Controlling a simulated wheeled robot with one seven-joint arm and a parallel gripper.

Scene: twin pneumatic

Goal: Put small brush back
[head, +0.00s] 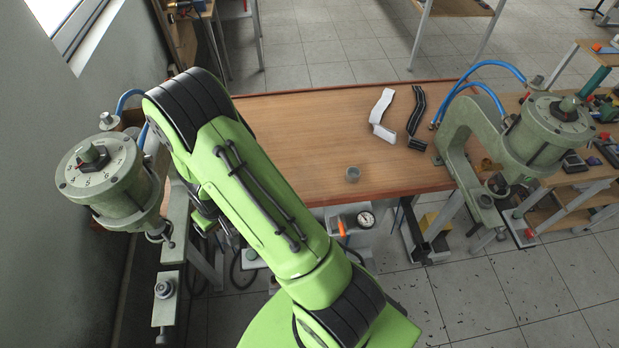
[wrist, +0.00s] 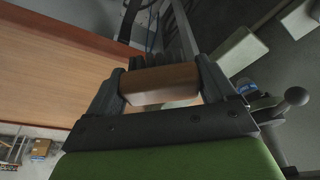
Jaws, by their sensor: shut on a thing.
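The small brush (wrist: 160,85) shows in the wrist view as a brown wooden block with dark bristles at its far side. My gripper (wrist: 162,76) is shut on the wooden block, with one finger on each end. In the head view my green arm reaches toward the left press and covers most of the gripper; I cannot make out the brush there. The wooden table (head: 290,130) lies to the right of the arm in the head view, and its edge also shows at the left of the wrist view (wrist: 60,70).
A green pneumatic press (head: 95,185) stands close at left, another (head: 535,135) at right with blue hoses.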

